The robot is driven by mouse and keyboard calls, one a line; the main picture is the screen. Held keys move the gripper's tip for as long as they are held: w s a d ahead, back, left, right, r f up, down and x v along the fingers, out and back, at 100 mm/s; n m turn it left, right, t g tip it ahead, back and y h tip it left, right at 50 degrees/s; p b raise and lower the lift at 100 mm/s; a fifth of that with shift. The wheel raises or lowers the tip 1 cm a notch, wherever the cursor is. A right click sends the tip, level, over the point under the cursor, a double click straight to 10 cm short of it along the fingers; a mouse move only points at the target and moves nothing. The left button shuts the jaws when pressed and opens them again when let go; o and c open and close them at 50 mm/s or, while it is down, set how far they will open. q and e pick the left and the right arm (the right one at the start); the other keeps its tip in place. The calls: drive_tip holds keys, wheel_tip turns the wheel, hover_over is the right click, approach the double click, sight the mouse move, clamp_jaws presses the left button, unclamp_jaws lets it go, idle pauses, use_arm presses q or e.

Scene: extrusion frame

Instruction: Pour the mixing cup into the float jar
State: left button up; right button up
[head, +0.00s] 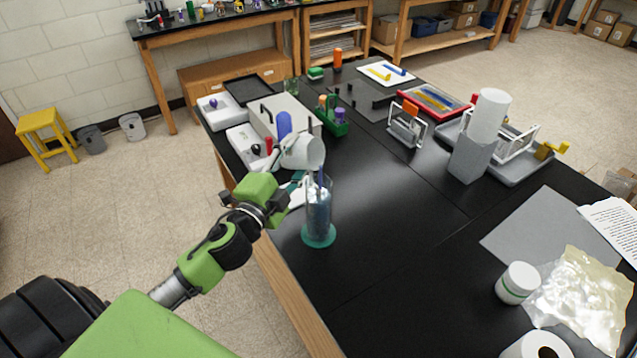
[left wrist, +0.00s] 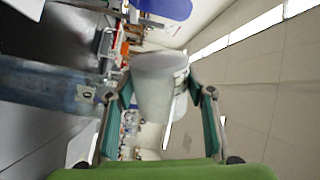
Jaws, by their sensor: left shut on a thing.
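The mixing cup (head: 301,152), a pale grey-white cup, is tipped over with its mouth toward the right. It is above and slightly left of the float jar. My left gripper (head: 296,180) is shut on the cup; in the left wrist view, teal fingers flank the cup (left wrist: 158,85). The float jar (head: 319,212) is a tall clear cylinder on a round teal foot, upright near the bench's left edge. It holds bluish-grey contents. A bluish clear shape at the left of the wrist view looks like the jar (left wrist: 45,85). I cannot tell whether anything is flowing. My right gripper is out of view.
Behind the cup are a white box (head: 285,115) and a green rack (head: 334,122). A grey block with a white cylinder (head: 487,118) stands at the right. The bench middle is clear.

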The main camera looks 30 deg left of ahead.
use_arm(q)
drive_tip(key=shift+f+m+b, duration=0.35)
drive_tip(key=shift+m, duration=0.65)
idle(0.8)
drive_tip(key=shift+d+r+m+p, duration=0.2)
drive_tip(key=shift+r+m+p, duration=0.1)
drive_tip(key=shift+m, duration=0.3)
drive_tip(key=shift+d+r+m+p, duration=0.2)
drive_tip(key=shift+m+p, duration=0.1)
drive_tip(key=shift+m, duration=0.3)
idle(0.4)
